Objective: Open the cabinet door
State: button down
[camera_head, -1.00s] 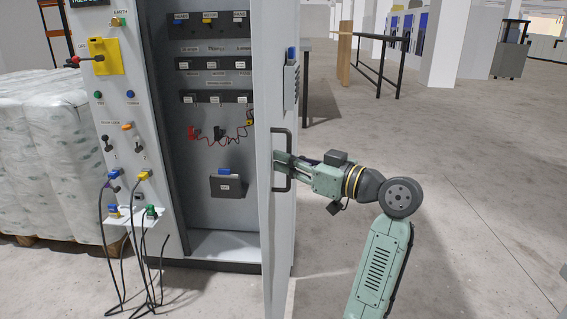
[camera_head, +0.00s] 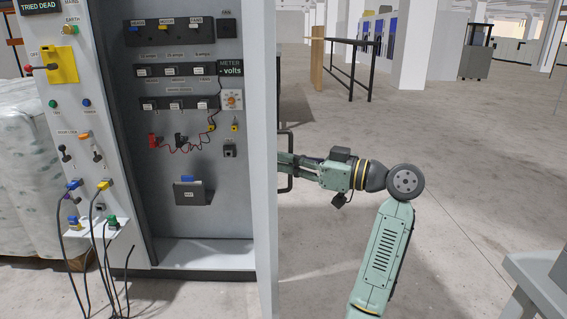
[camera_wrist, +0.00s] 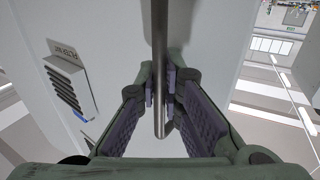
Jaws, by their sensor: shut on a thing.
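The cabinet door (camera_head: 264,130) stands open, swung out toward me and seen almost edge-on at the right of the cabinet (camera_head: 199,245). Its dark bar handle (camera_head: 287,133) is on the door's right-hand face. My gripper (camera_head: 287,160) reaches it from the right, its fingertips partly hidden by the door edge. In the wrist view the metal handle (camera_wrist: 160,105) runs between the two fingers, and my gripper (camera_wrist: 160,88) is shut on it. Inside the cabinet, rows of switches (camera_head: 175,70), a red plug with cable (camera_head: 155,141) and a grey box (camera_head: 193,192) show.
Cables (camera_head: 100,240) hang from the cabinet's left panel to the floor. White wrapped stacks (camera_head: 30,180) stand at the left. A grey table corner (camera_head: 535,275) is at the lower right. The floor (camera_head: 450,170) behind my arm is clear.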

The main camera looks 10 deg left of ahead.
jog(key=shift+d+f, duration=0.1)
jog(key=shift+d, duration=0.15)
jog(key=c, duration=1.7)
grip_release()
jog(key=v, duration=1.2)
